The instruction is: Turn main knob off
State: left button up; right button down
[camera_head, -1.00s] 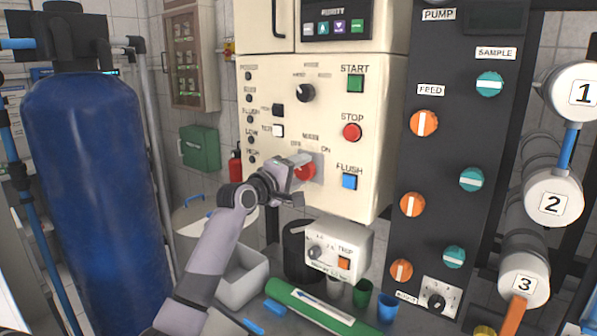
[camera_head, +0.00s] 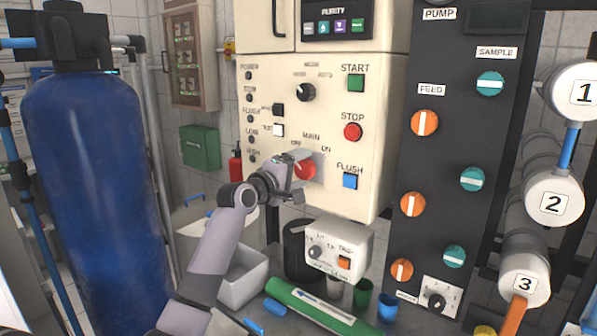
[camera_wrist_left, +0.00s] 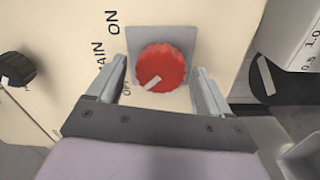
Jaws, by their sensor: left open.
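The red main knob (camera_head: 306,168) sits on a grey plate on the cream control panel, partly hidden by my left gripper (camera_head: 290,175) in the head view. In the left wrist view the knob (camera_wrist_left: 172,62) shows whole. Its white mark points down and left, toward the partly hidden OFF label (camera_wrist_left: 127,92); the ON label (camera_wrist_left: 112,22) is at upper left. My left gripper (camera_wrist_left: 160,72) is open, with one finger on each side of the knob. I cannot tell whether they touch it. My right gripper is not in view.
A stop button (camera_head: 352,131) and a flush button (camera_head: 350,181) are right of the knob. A small dosing box (camera_head: 340,248) juts out below it. A blue tank (camera_head: 85,190) stands left. A dark panel (camera_head: 450,120) with orange and teal knobs is on the right.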

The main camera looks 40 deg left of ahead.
pick_arm(q)
jog(key=s+b, duration=0.1)
jog(key=s, duration=0.6)
jog(key=shift+d, duration=0.4)
dwell(0.3)
jog(key=s+d+f+m+g+h, duration=0.1)
jog(key=s+d+f+m+g, duration=0.15)
jog(key=d+f, duration=0.45)
jog(key=s+d+f+m+g, duration=0.15)
jog(key=f+m, duration=0.25)
jog(key=f, duration=0.8)
jog(key=s+d+f+m+g+h, duration=0.1)
jog(key=d+f+m, duration=0.35)
jog(key=f, duration=0.45)
jog(key=s+d+f+m+g+h, duration=0.2)
jog(key=s+d+f+m, duration=0.6)
jog(key=s+d+f, duration=0.6)
jog(key=s+d, duration=0.3)
jog(key=shift+s+m, duration=0.25)
jog(key=shift+m, duration=0.05)
